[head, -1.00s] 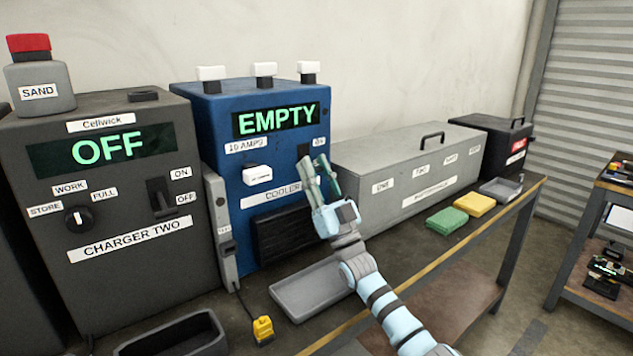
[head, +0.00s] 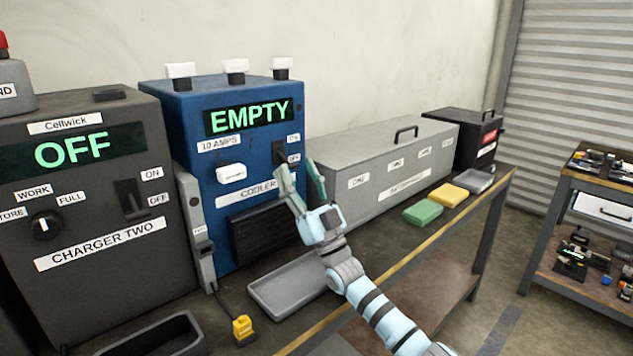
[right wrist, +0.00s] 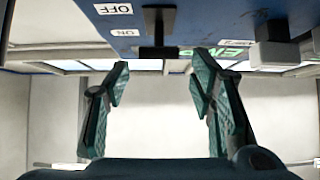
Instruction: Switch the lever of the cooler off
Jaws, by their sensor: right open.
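The blue cooler (head: 190,130) stands at the back with a green "EMPTY" display (head: 249,116). Its dark lever (head: 278,152) is on the front at the right, beside the ON label above and the OFF label (head: 293,158) below. In the right wrist view, which is upside down, the black lever (right wrist: 158,30) has its crossbar toward the ON side. My right gripper (head: 297,168) is open and empty, just in front of and below the lever in the head view. Its fingertips (right wrist: 160,65) are spread either side of the lever's line, with no clear contact. My left gripper is out of view.
A white switch (head: 231,173) and dark vent sit left of the gripper. The grey charger (head: 90,190) stands left of the cooler, a long grey box (head: 370,165) right.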

